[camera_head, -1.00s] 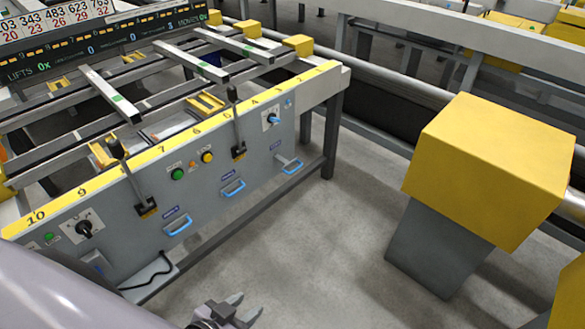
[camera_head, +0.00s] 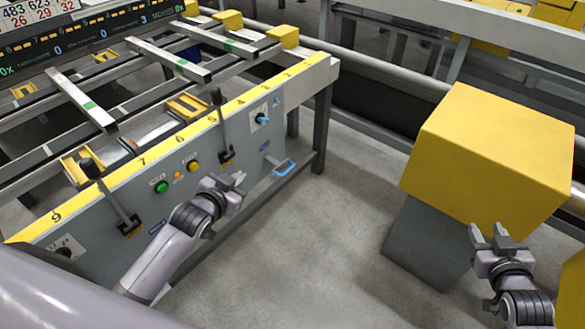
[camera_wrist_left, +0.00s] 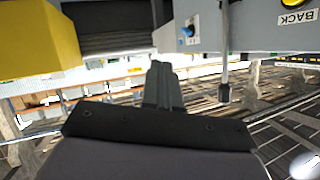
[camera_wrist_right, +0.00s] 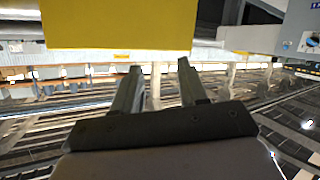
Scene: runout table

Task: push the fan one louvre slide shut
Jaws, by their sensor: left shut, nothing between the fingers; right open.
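A blue-handled slide (camera_head: 284,168) sticks out low at the right end of the grey front panel (camera_head: 240,140). Earlier, similar blue handles showed to its left; my left arm now covers that part. The slide labels are too small to read, so I cannot tell which is fan one. My left gripper (camera_head: 238,182) is shut and empty, in front of the panel left of the visible handle. Its closed fingers show in the left wrist view (camera_wrist_left: 161,82). My right gripper (camera_head: 497,238) is open and empty before the yellow box; it also shows in the right wrist view (camera_wrist_right: 161,80).
The panel carries a green button (camera_head: 161,188), a yellow button (camera_head: 193,166), upright black levers (camera_head: 222,125) and a blue rotary switch (camera_head: 262,120). A yellow box (camera_head: 490,160) on a grey post stands at the right. The floor (camera_head: 320,240) between is clear.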

